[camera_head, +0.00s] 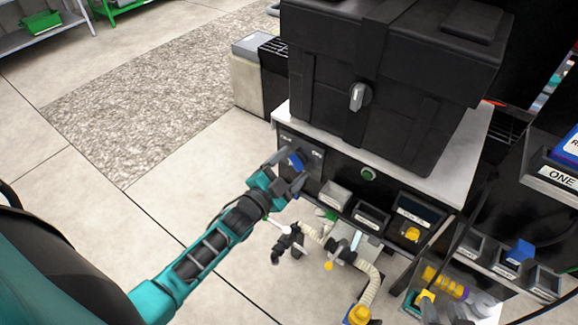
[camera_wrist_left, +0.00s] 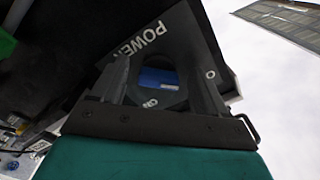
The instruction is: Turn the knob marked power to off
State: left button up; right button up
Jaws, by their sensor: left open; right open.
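The power knob is blue (camera_head: 295,160) on a dark panel at the left end of the bench front. It also shows in the left wrist view (camera_wrist_left: 157,77), in a dark round mount under the word POWER, with an O mark to its right and ON lettering below. My left gripper (camera_head: 288,174) is open at the panel. In the left wrist view its fingers (camera_wrist_left: 160,85) stand on either side of the knob; whether they touch it is unclear. The knob's exact setting cannot be told. My right gripper cannot be made out.
A large black case (camera_head: 390,90) stands on the bench top (camera_head: 468,170) above the panel. A green round button (camera_head: 368,174) and several small bins (camera_head: 371,218) lie right of the panel. A ribbed hose (camera_head: 370,280) hangs below. Open floor (camera_head: 190,150) lies to the left.

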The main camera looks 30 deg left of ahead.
pick_arm(q)
jog(key=s+a+p, duration=0.1)
jog(key=s, duration=1.1)
jog(key=shift+s+a+p, duration=0.4)
pick_arm(e)
jog(key=shift+s+d+r, duration=0.25)
jog(key=shift+d+r, duration=0.05)
jog(key=shift+d, duration=0.05)
jog(key=shift+r, duration=0.1)
pick_arm(q)
jog(key=s+d+r+n+g+p, duration=0.4)
jog(key=s+d+n+g+p, duration=0.1)
jog(key=d+n+g+p, duration=0.2)
jog(key=shift+s+d+n, duration=0.35)
jog(key=shift+d+n, duration=0.05)
jog(key=shift+d, duration=0.2)
pick_arm(e)
jog(key=shift+h, duration=0.5)
jog(key=d+r, duration=0.1)
jog(key=s+d+r, duration=0.1)
jog(key=r, duration=0.1)
jog(key=shift+d+r, duration=0.1)
jog(key=shift+r, duration=0.2)
